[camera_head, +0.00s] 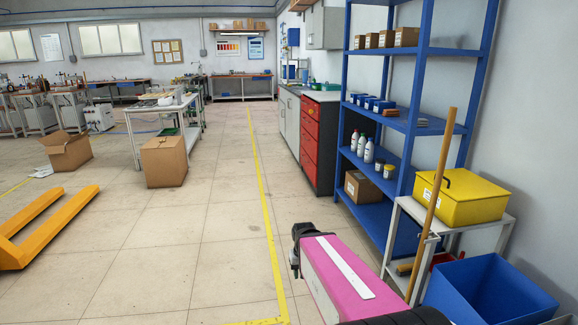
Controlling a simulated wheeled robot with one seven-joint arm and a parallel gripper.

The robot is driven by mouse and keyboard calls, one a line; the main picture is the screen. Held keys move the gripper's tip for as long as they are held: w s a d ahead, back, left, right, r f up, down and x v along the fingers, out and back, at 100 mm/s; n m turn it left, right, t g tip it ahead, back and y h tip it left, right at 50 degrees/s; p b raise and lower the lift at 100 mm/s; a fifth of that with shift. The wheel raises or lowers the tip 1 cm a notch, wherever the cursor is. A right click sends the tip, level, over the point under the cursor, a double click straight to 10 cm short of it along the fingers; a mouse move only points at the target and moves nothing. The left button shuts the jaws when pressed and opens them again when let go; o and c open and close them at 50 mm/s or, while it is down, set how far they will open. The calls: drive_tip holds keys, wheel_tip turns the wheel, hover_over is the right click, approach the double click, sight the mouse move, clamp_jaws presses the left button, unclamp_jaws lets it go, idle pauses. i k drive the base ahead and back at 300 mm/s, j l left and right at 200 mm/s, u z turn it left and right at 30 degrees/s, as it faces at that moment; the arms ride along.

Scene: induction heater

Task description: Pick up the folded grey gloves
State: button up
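I cannot make out the folded grey gloves for certain anywhere in this view. A small, flat grey-brown item (433,122) lies on the middle shelf of the blue rack, but it is too small to identify. My pink arm reaches in from the bottom edge. The black part at its far end (299,246) seems to be my gripper, seen from behind above the floor. Its fingertips are not clear, and I see nothing held in it.
The blue rack (424,50) holds boxes and bottles. A yellow case (463,196) sits on a grey stand, with a wooden pole (437,190) leaning beside it and a blue bin (490,292) below. An orange pallet fork (48,220) lies left. The central floor is clear.

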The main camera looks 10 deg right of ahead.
sight(421, 122)
drive_tip(key=i, duration=3.45)
drive_tip(key=i+j+z, duration=0.1)
drive_tip(key=i, duration=0.7)
drive_tip(key=i+j, duration=0.15)
drive_tip(key=i, duration=0.7)
drive_tip(key=i+z, duration=0.15)
drive_tip(key=z, duration=1.75)
